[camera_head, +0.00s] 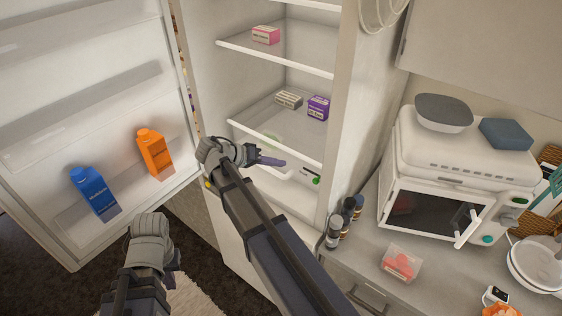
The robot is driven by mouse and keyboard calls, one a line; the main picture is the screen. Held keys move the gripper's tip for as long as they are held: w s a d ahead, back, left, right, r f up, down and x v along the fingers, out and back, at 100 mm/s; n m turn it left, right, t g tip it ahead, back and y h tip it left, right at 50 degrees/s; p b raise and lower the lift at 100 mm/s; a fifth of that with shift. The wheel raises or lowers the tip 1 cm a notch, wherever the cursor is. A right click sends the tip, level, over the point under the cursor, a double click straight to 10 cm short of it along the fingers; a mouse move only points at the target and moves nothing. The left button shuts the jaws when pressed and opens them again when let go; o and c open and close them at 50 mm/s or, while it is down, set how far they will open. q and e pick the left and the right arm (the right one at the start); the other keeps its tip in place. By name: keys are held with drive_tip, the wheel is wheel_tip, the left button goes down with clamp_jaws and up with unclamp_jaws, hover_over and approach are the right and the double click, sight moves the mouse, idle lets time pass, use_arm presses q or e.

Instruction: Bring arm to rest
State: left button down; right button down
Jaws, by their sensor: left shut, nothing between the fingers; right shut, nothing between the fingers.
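My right arm reaches up from the lower right towards the open fridge (334,110). Its gripper (272,161) is shut and empty, in front of the fridge's lower shelves. My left gripper (174,258) is low at the left, below the open fridge door (90,110). It is shut with nothing in it, and partly hidden by my own wrist.
A blue carton (93,192) and an orange carton (154,153) stand in the door shelf. Small boxes, one pink (265,35) and one purple (319,108), sit on fridge shelves. Bottles (334,232), a clear tub (400,262) and a microwave (440,205) occupy the right counter.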

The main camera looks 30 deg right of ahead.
drive_tip(key=shift+a, duration=0.1)
idle(0.3)
drive_tip(key=s+a+f+n+y+b, duration=0.1)
drive_tip(key=s+a+f+n+y, duration=0.2)
drive_tip(key=a, duration=0.6)
drive_tip(key=s+a+f+n+y+b, duration=0.1)
drive_tip(key=s+a+f+n+y, duration=0.3)
drive_tip(key=a, duration=0.5)
drive_tip(key=s+a+f+n+t+y+b, duration=0.1)
drive_tip(key=s+a+f+n+y, duration=0.2)
drive_tip(key=s+a+f+n, duration=0.2)
drive_tip(key=s+a+f, duration=0.2)
drive_tip(key=s+a, duration=0.1)
drive_tip(key=a, duration=0.1)
drive_tip(key=shift+s+a+f+y+b, duration=0.25)
drive_tip(key=shift+a+f+y+b, duration=0.05)
drive_tip(key=shift+a+y+b, duration=0.1)
